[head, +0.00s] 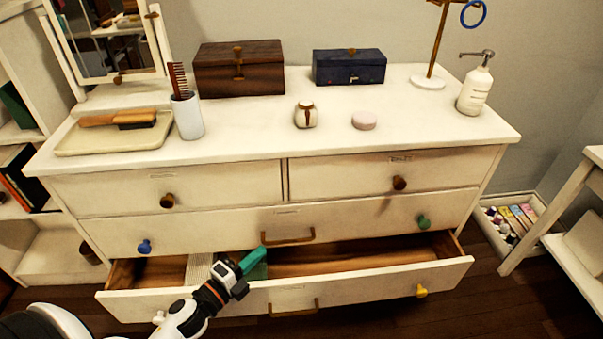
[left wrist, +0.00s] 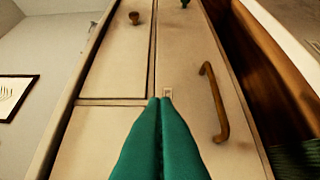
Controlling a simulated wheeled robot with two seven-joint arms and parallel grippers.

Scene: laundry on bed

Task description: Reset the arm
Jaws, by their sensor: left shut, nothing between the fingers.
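My left gripper (head: 258,252) has green fingers and reaches in from the lower left, in front of the dresser (head: 330,224). Its fingers are shut and empty, and they also show closed together in the left wrist view (left wrist: 165,102). The tips point toward the dresser's drawer fronts. In the head view the gripper lies over the open bottom drawer (head: 360,287); whether it touches anything is hard to tell. My right gripper is not in view.
The bottom drawer is pulled out, with a pale striped item (head: 199,268) and a green item (head: 257,271) inside. The upper drawers are shut. Boxes, a white cup (head: 187,117) and a pump bottle (head: 475,88) stand on top. A low table (head: 575,220) stands at right.

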